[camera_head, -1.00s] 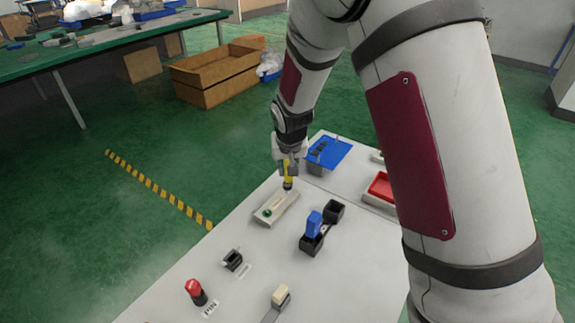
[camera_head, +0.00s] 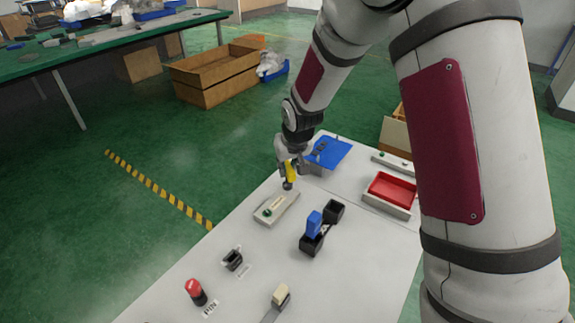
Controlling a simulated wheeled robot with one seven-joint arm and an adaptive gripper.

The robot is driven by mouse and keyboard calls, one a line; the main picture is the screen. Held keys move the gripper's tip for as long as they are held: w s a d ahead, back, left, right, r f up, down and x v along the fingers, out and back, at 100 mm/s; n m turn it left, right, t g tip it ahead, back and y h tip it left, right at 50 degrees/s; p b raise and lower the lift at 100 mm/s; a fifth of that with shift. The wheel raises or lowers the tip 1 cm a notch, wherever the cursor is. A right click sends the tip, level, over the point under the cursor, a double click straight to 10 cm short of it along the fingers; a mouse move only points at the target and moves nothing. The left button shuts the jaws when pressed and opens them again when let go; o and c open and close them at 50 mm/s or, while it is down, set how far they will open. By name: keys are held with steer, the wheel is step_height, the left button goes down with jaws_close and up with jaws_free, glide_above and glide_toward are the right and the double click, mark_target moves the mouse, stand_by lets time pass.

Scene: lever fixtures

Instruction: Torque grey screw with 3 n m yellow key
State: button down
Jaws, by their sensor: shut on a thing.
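My gripper (camera_head: 287,165) is shut on the yellow key (camera_head: 291,173), at the far left part of the white table. The key points down, and its dark lower end is over or at the far end of a pale rectangular fixture (camera_head: 284,205). I cannot tell whether the tip touches the fixture. The fixture has a green round spot at its near end. The grey screw cannot be made out; the key's end and the gripper may hide it.
A blue holder (camera_head: 328,152) stands close behind my gripper. A blue-handled black lever fixture (camera_head: 313,234), a black socket (camera_head: 232,260), a red knob (camera_head: 194,289) and a cream-topped lever (camera_head: 280,295) stand nearer. A red tray (camera_head: 391,190) is at right.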

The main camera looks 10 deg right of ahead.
steer(key=shift+f+b, duration=0.4)
steer(key=shift+f, duration=0.4)
steer(key=shift+a+m+h, duration=0.1)
steer(key=shift+m+h, duration=0.2)
steer(key=shift+m, duration=0.6)
steer(key=m+h, duration=0.1)
steer(key=m, duration=0.2)
steer(key=m+h, duration=0.1)
steer(key=m, duration=0.1)
steer(key=shift+m+g, duration=0.3)
steer(key=shift+m, duration=0.1)
steer(key=m+g+h, duration=0.1)
steer(key=m, duration=0.2)
steer(key=shift+m+h, duration=0.3)
steer(key=shift+m, duration=0.1)
steer(key=m, duration=0.2)
steer(key=m+g+h, duration=0.1)
steer(key=m, duration=0.1)
steer(key=shift+m+g, duration=0.3)
steer(key=shift+r, duration=0.15)
